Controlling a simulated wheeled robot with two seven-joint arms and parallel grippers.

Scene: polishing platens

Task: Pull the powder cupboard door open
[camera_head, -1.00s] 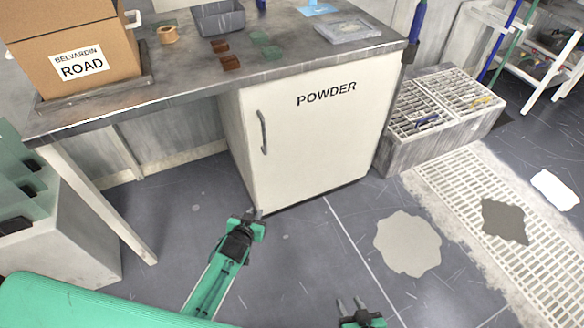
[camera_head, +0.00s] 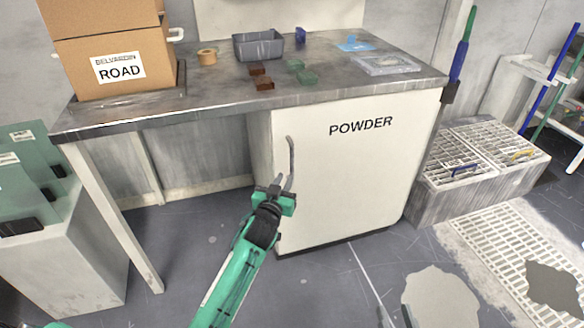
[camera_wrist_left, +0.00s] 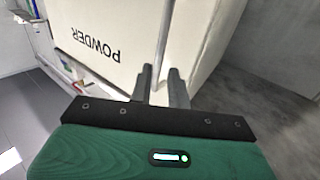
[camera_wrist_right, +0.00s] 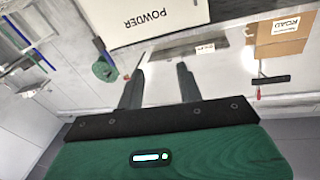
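The powder cupboard (camera_head: 345,190) is a white cupboard under the bench, with POWDER lettered on its door. Its door looks closed. A grey vertical bar handle (camera_head: 291,152) is at the door's left edge. My left gripper (camera_head: 282,183) is at the handle's lower end. In the left wrist view the handle (camera_wrist_left: 165,35) runs down between the fingers (camera_wrist_left: 161,72), which stand a little apart; whether they press on it is unclear. My right gripper (camera_wrist_right: 160,65) is open and empty, with its tips just showing at the bottom of the head view (camera_head: 395,314).
The grey bench (camera_head: 220,100) above carries a cardboard box (camera_head: 115,60), a grey bin (camera_head: 258,46) and small brown and green blocks. A grated box (camera_head: 480,165) stands right of the cupboard. Floor before the door is clear, with a pale patch (camera_head: 440,298) at right.

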